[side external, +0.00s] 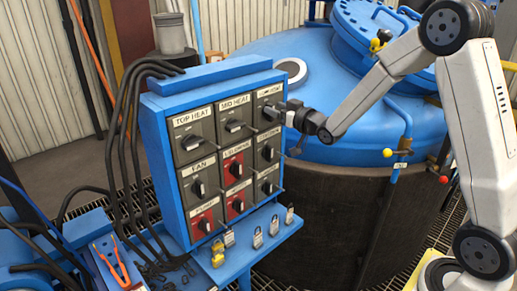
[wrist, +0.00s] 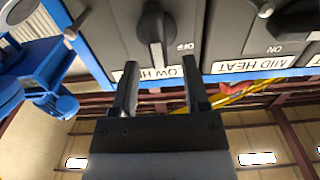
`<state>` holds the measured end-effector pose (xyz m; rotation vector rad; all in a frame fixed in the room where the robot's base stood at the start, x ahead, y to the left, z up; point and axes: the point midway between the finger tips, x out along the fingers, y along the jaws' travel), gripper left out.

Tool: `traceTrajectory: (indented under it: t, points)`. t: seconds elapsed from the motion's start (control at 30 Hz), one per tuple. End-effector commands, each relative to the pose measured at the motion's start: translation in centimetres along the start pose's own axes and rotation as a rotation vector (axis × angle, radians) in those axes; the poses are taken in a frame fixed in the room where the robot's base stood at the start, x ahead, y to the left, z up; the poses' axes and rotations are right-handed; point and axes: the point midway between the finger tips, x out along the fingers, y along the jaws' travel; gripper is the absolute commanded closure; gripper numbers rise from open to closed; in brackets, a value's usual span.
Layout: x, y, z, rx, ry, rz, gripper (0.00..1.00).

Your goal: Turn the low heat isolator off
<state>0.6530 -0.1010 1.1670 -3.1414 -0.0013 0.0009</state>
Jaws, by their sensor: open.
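The low heat isolator is a black rotary knob on a grey plate at the top right of the blue panel. In the side external view its plate (side external: 262,106) is partly hidden by my gripper (side external: 282,108). In the upside-down wrist view its knob (wrist: 155,28) stands upright in the picture, with an OFF mark to its right. The LOW HEAT label is partly covered by a finger. My gripper (wrist: 158,74) is open and empty. Its two fingers point at the panel, and the knob lies just beyond and between the fingertips, seemingly not touched.
The mid heat isolator (side external: 235,126) is beside it, with several more knobs below, some on red plates. Black cables (side external: 122,130) run to the panel's left. The blue-topped furnace (side external: 330,85) stands behind.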

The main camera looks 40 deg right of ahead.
Motion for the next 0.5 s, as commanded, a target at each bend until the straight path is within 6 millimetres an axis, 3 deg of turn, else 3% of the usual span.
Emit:
traceTrajectory:
  t: [0.2, 0.5]
  points:
    - [1.4, 0.0, 0.0, 0.0, 0.0, 0.0, 0.41]
    - [1.6, 0.0, 0.0, 0.0, 0.0, 0.0, 0.41]
